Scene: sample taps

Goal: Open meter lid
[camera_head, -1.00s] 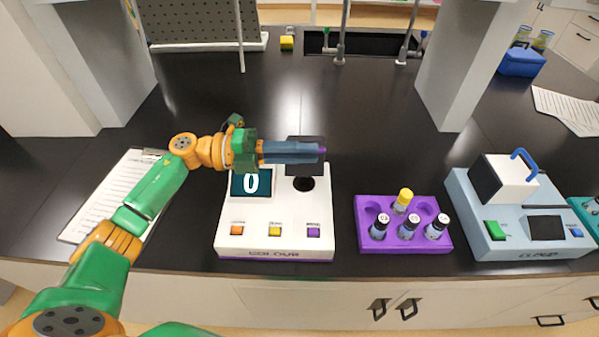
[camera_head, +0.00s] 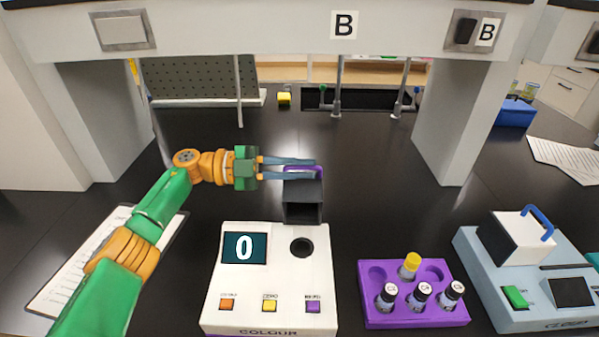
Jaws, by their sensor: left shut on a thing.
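The white colour meter (camera_head: 282,285) stands on the bench, its screen (camera_head: 244,248) reading 0. Its black box-shaped lid (camera_head: 303,190) is swung up and back behind the round dark well (camera_head: 302,246), which is uncovered. The lid's hollow side faces me. My left gripper (camera_head: 312,168) is shut on the purple handle (camera_head: 292,168) on the far side of the lid; the fingers partly hide the handle. My right gripper is not in view.
A purple rack (camera_head: 374,312) with several vials stands right of the meter. A pale blue device (camera_head: 478,258) with a blue-handled lid is farther right. A clipboard (camera_head: 70,268) lies left. A shelf (camera_head: 270,38) on posts spans above.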

